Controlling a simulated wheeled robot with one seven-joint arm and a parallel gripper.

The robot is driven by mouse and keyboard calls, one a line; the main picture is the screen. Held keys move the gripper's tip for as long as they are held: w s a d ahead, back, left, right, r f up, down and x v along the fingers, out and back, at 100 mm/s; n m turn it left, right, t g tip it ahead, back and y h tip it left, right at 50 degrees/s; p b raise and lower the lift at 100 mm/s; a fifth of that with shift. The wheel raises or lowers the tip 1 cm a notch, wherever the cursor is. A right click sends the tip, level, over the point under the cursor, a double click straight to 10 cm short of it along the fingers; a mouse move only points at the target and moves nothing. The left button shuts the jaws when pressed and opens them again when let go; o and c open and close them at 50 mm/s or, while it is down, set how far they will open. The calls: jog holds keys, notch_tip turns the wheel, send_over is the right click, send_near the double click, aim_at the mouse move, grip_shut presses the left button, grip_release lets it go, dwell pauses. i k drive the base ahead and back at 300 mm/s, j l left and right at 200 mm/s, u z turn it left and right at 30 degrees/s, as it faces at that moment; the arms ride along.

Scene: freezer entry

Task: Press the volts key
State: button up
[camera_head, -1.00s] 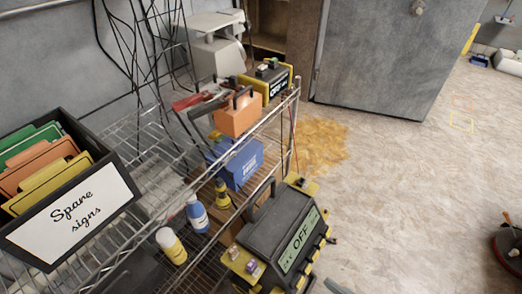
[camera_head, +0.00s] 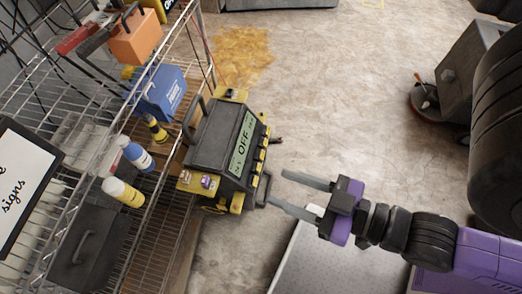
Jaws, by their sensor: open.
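A black and yellow meter (camera_head: 215,145) stands beside the wire shelf, with a grey-green display (camera_head: 243,146) that reads OFF. Several yellow keys (camera_head: 259,155) run along the edge below the display. Their labels are too small to read, so I cannot tell which is the volts key. My gripper (camera_head: 276,189) is open and empty, to the lower right of the meter, with its fingers pointing left toward it. The lower fingertip overlaps the meter's near corner in the picture; I cannot tell if they touch.
The wire shelf (camera_head: 190,72) on the left holds a blue box (camera_head: 161,92), an orange box (camera_head: 136,38), bottles (camera_head: 123,192) and a spare signs box (camera_head: 22,185). A yellow-brown stain (camera_head: 240,55) lies on the floor. The floor right of the meter is mostly clear.

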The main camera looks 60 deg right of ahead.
aim_at(254, 182)
jog(key=k+j+z, duration=0.25)
jog(key=k, duration=0.3)
jog(key=k+j+z, duration=0.3)
jog(key=k, duration=0.3)
jog(key=i+l, duration=0.05)
jog(key=l, duration=0.05)
